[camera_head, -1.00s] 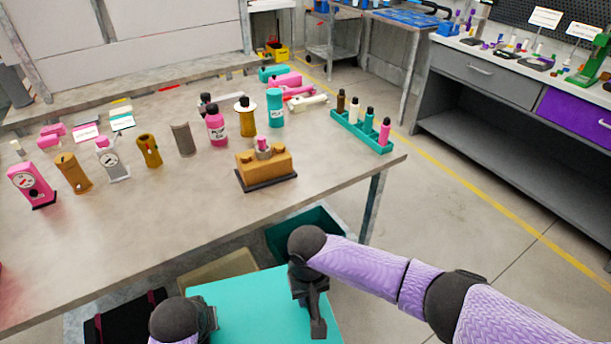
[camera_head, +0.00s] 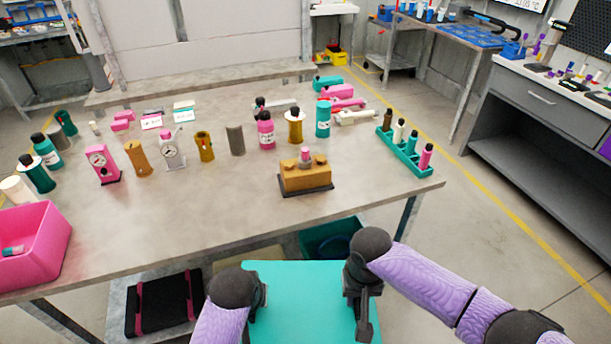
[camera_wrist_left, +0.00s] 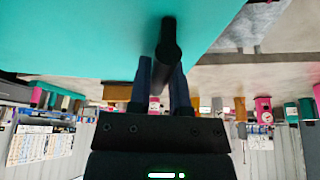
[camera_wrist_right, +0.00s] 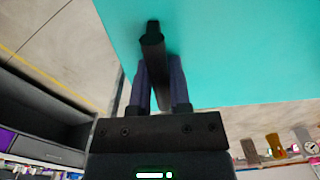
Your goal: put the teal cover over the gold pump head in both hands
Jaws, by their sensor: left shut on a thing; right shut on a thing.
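The teal cover (camera_head: 305,300) is held between my two grippers in front of the table, below the level of its top. My right gripper (camera_head: 362,305) is shut on a dark handle (camera_wrist_right: 152,50) at the cover's right side. My left gripper (camera_head: 262,300) is at the cover's left side, shut on another dark handle (camera_wrist_left: 168,45). The cover's teal surface also fills much of both wrist views. The gold pump head (camera_head: 305,175) stands on a dark base on the table, beyond the cover and apart from it, with a pink-topped fitting on top.
The table (camera_head: 230,215) has bare room in front of the pump head. A teal rack of bottles (camera_head: 405,155) stands to its right and a pink bin (camera_head: 35,250) at the left end. Several bottles and gauges line the table behind. A teal bin (camera_head: 330,238) sits under the table.

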